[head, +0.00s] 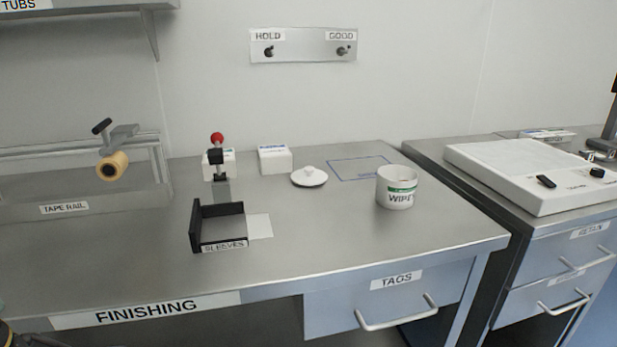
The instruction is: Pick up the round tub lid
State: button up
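The round tub lid (309,179) is a white disc with a small raised knob. It lies flat, knob up, on the steel finishing table (330,225), toward the back middle. The round white tub (397,190), with a green band and a "WIPE" label, stands upright to its right, apart from it. My gripper cannot be made out; only a small dark piece shows at the bottom left corner, and I cannot tell what part it is.
White boxes (275,160) and a red-knobbed device (217,155) stand left of the lid. A black sleeves tray (218,226) sits nearer. A blue outline (358,168) lies behind the tub. The front right tabletop is clear. A tags drawer (390,298) is below.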

aim_at(307, 176)
jog(key=i+l, duration=0.1)
jog(key=l, duration=0.3)
jog(key=i+l, duration=0.1)
jog(key=l, duration=0.7)
jog(key=i+l, duration=0.15)
jog(key=l, duration=0.25)
jog(key=l+u, duration=0.15)
jog(key=u, duration=0.25)
jog(key=l+u, duration=0.2)
jog(key=u, duration=0.15)
jog(key=l+u, duration=0.15)
jog(key=u, duration=0.9)
jog(key=i+l, duration=0.75)
jog(key=i, duration=0.15)
